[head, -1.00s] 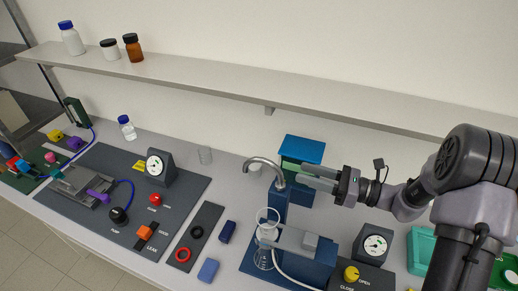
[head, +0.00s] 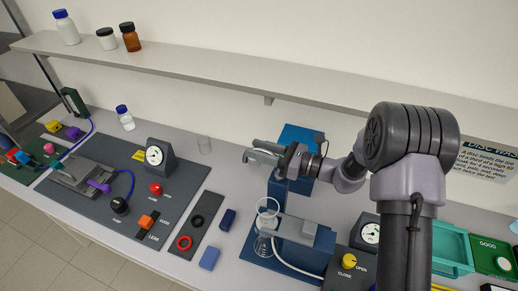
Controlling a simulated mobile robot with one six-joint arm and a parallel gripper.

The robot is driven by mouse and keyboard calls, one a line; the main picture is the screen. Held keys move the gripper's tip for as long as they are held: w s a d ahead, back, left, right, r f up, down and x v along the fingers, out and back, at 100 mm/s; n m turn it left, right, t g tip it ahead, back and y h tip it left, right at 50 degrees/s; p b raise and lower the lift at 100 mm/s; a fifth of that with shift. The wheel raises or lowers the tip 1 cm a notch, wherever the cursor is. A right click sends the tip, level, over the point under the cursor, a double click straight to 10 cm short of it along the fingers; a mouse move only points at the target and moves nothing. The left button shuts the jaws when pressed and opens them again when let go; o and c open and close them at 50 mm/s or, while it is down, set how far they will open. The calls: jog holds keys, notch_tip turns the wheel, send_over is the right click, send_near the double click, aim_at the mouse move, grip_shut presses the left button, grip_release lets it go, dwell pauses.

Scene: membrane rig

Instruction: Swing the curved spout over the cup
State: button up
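The curved grey spout (head: 254,160) rises from the blue stand (head: 278,187); its bend is largely covered by my gripper in the head view. A clear round cup (head: 268,207) sits lower on the stand, above a glass flask (head: 261,246). My gripper (head: 262,151) is at the height of the spout's bend, with its two fingers apart and pointing left. The fingers overlap the spout in the picture; whether they touch it or straddle it cannot be told.
A gauge (head: 370,232) and a yellow knob (head: 349,260) stand right of the stand. A long shelf (head: 200,71) runs above the bench along the wall. A blue box (head: 298,138) stands behind the gripper.

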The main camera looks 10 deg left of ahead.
grip_shut()
jog(key=shift+f, duration=0.1)
dwell(1.2)
